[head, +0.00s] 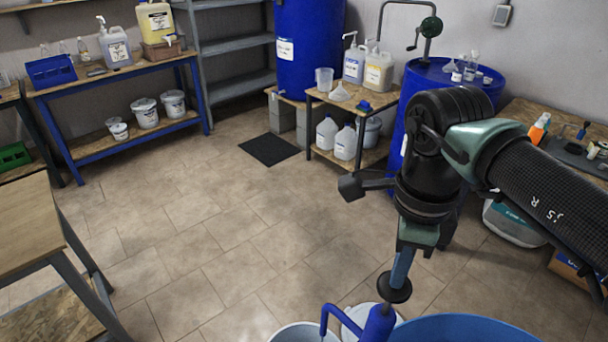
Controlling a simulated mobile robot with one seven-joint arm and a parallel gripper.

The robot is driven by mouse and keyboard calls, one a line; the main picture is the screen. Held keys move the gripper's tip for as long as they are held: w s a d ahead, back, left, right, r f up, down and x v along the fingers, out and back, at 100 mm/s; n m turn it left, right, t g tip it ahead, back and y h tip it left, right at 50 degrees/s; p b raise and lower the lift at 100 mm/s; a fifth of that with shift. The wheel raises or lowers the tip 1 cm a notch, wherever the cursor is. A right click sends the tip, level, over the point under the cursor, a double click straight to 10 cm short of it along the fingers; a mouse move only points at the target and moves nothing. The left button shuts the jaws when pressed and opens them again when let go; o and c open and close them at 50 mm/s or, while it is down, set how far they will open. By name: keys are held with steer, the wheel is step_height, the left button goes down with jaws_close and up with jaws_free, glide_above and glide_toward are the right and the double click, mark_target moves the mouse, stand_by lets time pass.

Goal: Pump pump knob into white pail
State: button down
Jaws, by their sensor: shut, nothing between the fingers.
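My gripper (401,274) points down at the lower middle of the head view, shut, with nothing seen between its fingers. The pump knob (394,289) is a black round disc right under its fingertips; they look to touch or nearly touch it. Below the knob stands the blue pump body (379,325), with a blue spout (325,316) bending left and down. The white pail (283,333) is under the spout, cut off by the bottom edge. Its inside is mostly out of view, and I cannot see any liquid.
A large blue tub or drum (465,326) stands right of the pump. Another white round rim (352,317) shows behind the pump. A wooden bench (25,225) is at left, a small table (350,101) and blue drum (410,85) behind.

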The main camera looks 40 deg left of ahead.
steer(key=shift+f+b, duration=1.5)
steer(key=shift+f, duration=0.8)
step_height(320, 180, up, 12)
steer(key=p, duration=0.8)
steer(key=shift+f, duration=0.15)
steer(key=shift+f+b, duration=4.35)
steer(key=shift+f, duration=1.5)
step_height(320, 180, up, 12)
steer(key=p, duration=0.8)
step_height(320, 180, up, 6)
steer(key=p, duration=0.4)
steer(key=shift+p, duration=0.35)
